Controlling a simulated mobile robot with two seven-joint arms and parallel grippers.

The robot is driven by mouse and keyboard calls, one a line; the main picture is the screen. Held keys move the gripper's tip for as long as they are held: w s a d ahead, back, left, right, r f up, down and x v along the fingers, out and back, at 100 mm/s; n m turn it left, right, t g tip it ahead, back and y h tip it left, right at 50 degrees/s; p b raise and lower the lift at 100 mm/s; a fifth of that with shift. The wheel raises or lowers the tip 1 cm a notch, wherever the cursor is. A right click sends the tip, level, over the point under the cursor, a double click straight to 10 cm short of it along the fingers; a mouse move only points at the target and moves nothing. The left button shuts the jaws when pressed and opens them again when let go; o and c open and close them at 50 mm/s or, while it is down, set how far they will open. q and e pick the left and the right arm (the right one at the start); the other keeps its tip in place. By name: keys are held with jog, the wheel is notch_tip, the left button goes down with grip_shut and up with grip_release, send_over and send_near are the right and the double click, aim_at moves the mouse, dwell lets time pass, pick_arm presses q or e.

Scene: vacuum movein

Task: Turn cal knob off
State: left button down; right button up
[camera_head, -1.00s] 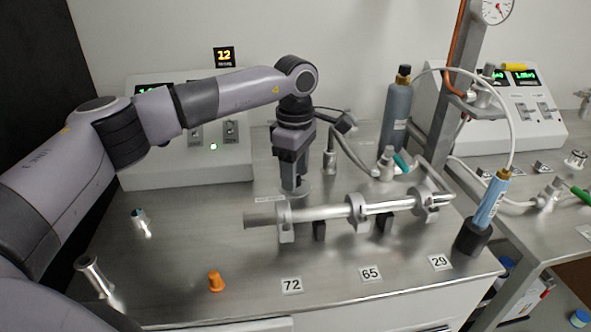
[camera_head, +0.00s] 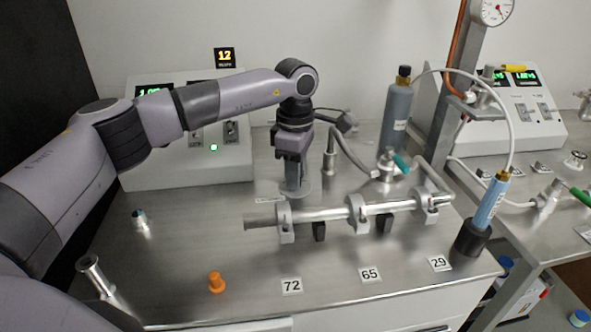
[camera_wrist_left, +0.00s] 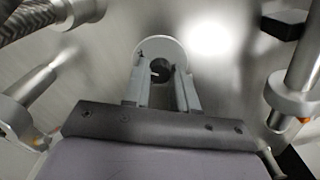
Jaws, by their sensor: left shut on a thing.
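The cal knob (camera_wrist_left: 157,47) shows in the left wrist view as a round grey part with a dark centre, between and just beyond my fingers. In the head view its round grey base (camera_head: 296,194) is on the metal bench top, behind the horizontal tube. My left gripper (camera_head: 293,181) points straight down over it, and its fingers are shut on the knob. In the left wrist view, the gripper (camera_wrist_left: 161,82) has one finger on each side of it. The fingers and wrist hide much of the knob, so its angle cannot be read. My right gripper is out of view.
A clamped metal tube (camera_head: 325,214) lies close in front of the gripper. A valve with a teal handle (camera_head: 401,162), a dark bottle (camera_head: 397,112) and a blue-grey cylinder (camera_head: 490,205) stand to the right. An orange part (camera_head: 216,282) is in front left. A control box (camera_head: 185,165) stands behind.

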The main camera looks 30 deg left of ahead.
pick_arm(q)
jog(key=n+p, duration=0.1)
jog(key=n, duration=0.2)
jog(key=shift+r+n, duration=0.1)
jog(key=shift+n, duration=0.2)
jog(key=n+p, duration=0.1)
jog(key=n, duration=0.3)
jog(key=shift+n, duration=0.3)
jog(key=n+p, duration=0.1)
jog(key=n, duration=0.3)
jog(key=shift+n+p, duration=0.4)
jog(key=shift+n, duration=1.7)
jog(key=c, duration=0.9)
grip_release()
